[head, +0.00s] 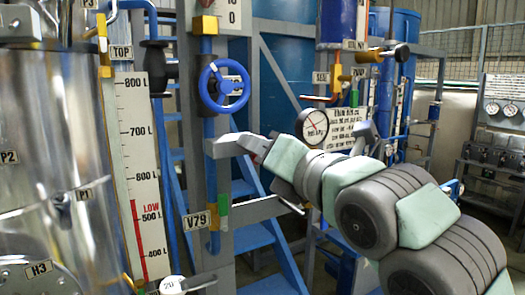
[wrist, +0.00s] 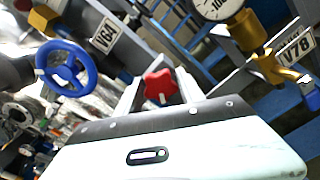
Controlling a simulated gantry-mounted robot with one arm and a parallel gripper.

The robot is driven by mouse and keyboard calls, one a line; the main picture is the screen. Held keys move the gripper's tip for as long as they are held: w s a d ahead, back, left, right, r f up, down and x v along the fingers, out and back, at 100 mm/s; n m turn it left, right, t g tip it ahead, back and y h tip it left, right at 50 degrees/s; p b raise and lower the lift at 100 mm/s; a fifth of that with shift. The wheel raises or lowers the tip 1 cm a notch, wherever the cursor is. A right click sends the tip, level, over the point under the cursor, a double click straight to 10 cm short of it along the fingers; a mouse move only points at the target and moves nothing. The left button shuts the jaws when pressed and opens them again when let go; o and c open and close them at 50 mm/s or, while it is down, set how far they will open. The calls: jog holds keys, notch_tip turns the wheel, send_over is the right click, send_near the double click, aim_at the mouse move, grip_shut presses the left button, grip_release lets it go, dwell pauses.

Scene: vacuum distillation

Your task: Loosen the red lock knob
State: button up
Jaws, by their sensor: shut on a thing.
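The red lock knob (wrist: 159,86) is a small lobed star knob in the middle of the wrist view. My gripper (wrist: 160,80) has its two pale fingers on either side of the knob and is shut on it. In the head view my gripper (head: 249,146) reaches left to the grey bracket on the upright post, below the blue handwheel (head: 224,86). The knob cannot be made out clearly there, since my gripper covers that spot.
In the wrist view the blue handwheel (wrist: 66,68) is at the left and a pressure gauge (wrist: 220,8) with a brass valve (wrist: 274,66) at the right. In the head view a level scale (head: 140,170) and shiny tank (head: 50,150) stand left; blue stairs (head: 270,240) are behind.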

jog(key=shift+n, duration=0.9)
jog(key=o, duration=1.4)
jog(key=shift+c, duration=0.2)
jog(key=p+v, duration=0.1)
jog(key=v, duration=1)
jog(key=shift+p, duration=0.4)
